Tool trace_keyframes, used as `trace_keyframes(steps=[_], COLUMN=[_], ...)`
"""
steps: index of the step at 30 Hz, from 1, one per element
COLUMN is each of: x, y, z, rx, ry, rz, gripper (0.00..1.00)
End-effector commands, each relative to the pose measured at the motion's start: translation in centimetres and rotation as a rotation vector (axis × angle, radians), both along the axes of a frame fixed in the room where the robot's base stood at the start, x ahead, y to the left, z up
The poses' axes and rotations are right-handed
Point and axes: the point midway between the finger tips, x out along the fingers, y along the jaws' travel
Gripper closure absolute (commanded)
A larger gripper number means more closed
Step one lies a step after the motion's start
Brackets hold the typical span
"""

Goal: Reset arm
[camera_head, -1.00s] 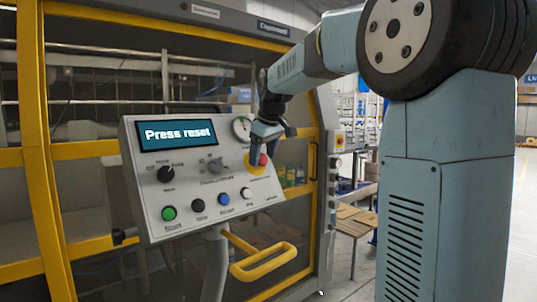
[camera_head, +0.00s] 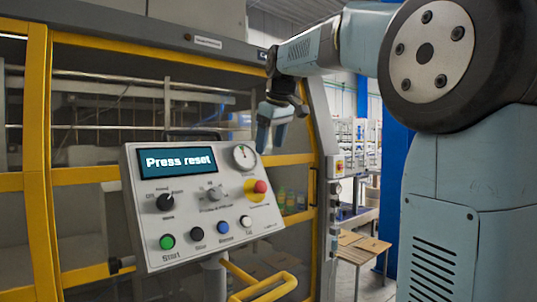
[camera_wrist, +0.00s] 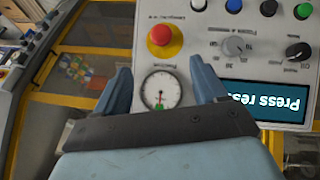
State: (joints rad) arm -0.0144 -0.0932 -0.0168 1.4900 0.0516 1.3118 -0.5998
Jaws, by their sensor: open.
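My gripper (camera_head: 276,128) is open and empty, raised above the upper right of the grey control panel (camera_head: 140,190). In the wrist view the fingers of my gripper (camera_wrist: 161,80) are spread apart, with the round gauge (camera_wrist: 160,92) showing between them. The panel's screen (camera_head: 178,162) reads "Press reset". The red emergency button (camera_head: 260,187) on its yellow base sits below the gauge, clear of my gripper. Green, black, blue and white buttons line the panel's lower edge. Most of my arm shows at the right in the head view.
The packer's yellow-framed glass doors (camera_head: 38,150) stand behind the panel. A yellow handle (camera_head: 270,290) sticks out below it. A blue post (camera_head: 397,160) and wooden-topped tables (camera_head: 360,247) stand to the right.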

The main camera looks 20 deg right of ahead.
Motion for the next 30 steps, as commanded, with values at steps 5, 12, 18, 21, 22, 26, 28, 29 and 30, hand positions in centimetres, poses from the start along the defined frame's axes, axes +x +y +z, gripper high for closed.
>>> trace_keyframes(steps=[5, 12, 18, 21, 22, 26, 28, 29, 30], x=[-0.2, -0.2, -0.4, -1.6, -2.1, -5.6, -7.7, -8.7, -9.9], y=[0.0, 0.0, 0.0, -0.1, -0.1, -0.2, -0.3, -0.3, -0.4], z=[0.5, 0.5, 0.4, -0.1, -0.5, -2.6, -4.3, -5.0, -5.9], rx=[0.0, 0.0, 0.001, 0.009, 0.012, 0.038, 0.053, 0.061, 0.069], ry=[0.0, 0.0, 0.0, -0.002, -0.001, -0.007, -0.008, -0.009, -0.012], rz=[0.0, 0.0, -0.004, -0.022, -0.033, -0.1, -0.142, -0.161, -0.185], gripper=[0.29, 0.29, 0.29, 0.29, 0.29, 0.29, 0.29, 0.29, 0.29])
